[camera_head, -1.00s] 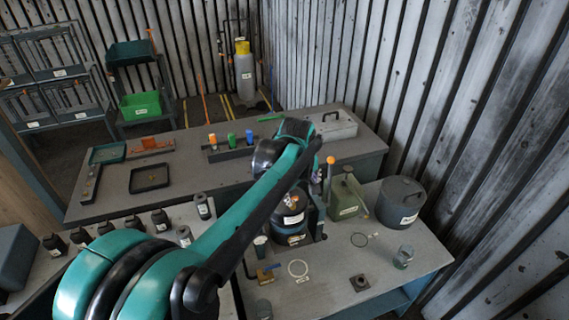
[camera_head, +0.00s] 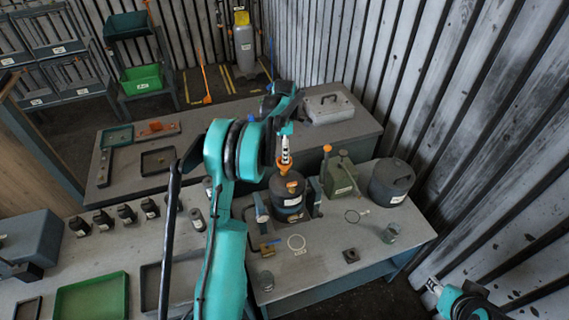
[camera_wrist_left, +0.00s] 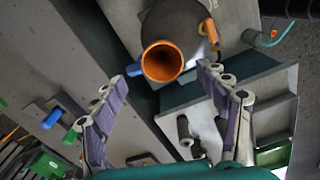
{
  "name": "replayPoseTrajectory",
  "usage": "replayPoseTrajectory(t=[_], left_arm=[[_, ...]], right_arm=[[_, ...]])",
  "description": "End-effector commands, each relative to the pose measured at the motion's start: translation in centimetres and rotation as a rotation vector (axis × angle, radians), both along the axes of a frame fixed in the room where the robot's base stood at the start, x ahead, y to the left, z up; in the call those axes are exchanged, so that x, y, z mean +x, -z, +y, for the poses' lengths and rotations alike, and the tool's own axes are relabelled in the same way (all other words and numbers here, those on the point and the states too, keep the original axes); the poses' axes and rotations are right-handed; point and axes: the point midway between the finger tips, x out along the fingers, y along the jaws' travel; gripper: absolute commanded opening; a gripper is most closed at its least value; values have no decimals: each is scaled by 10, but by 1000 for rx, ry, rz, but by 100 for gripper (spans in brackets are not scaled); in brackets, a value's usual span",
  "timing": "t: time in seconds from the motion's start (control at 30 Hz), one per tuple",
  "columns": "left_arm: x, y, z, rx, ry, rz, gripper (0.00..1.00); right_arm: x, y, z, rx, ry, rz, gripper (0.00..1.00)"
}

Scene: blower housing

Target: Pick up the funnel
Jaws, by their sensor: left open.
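The orange funnel (camera_head: 291,185) sits on top of the dark round blower housing (camera_head: 287,203) on the near right bench. In the left wrist view I look into the wide round mouth of the funnel (camera_wrist_left: 162,62), with the dark housing (camera_wrist_left: 178,18) behind it. My left gripper (camera_head: 286,168) is just above the funnel, pointing down. In the wrist view my left gripper (camera_wrist_left: 169,68) is open, its two fingers apart with the funnel mouth between their tips in the picture. I see no contact. My right gripper (camera_head: 434,286) shows small at the lower right; its jaws are unclear.
A green can (camera_head: 340,181) and a dark lidded pot (camera_head: 391,186) stand right of the housing. Several dark bottles (camera_head: 126,214) stand on the left bench, near a green tray (camera_head: 91,299).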

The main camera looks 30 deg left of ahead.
Motion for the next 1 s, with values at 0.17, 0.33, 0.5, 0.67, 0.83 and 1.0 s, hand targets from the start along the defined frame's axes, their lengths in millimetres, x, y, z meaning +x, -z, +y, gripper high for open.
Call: replayPoseTrajectory(t=[0.17, 0.33, 0.5, 0.67, 0.83, 1.0], left_arm=[[-3, 27, -3, 0, 2, 0, 74], [-3, 44, -2, 1, 2, -1, 74], [-3, 46, -3, 1, 2, -1, 74], [-3, 46, -3, 1, 2, -1, 50], [-3, 46, -2, 1, 2, -1, 33], [-3, 46, -2, 1, 2, -1, 33]], right_arm=[[0, -2, 0, 0, 0, 0, 40], [0, -2, 0, 0, 0, 0, 40], [0, -2, 0, 0, 0, 0, 40], [0, -2, 0, 0, 0, 0, 40], [0, -2, 0, 0, 0, 0, 40], [0, -2, 0, 0, 0, 0, 40]])
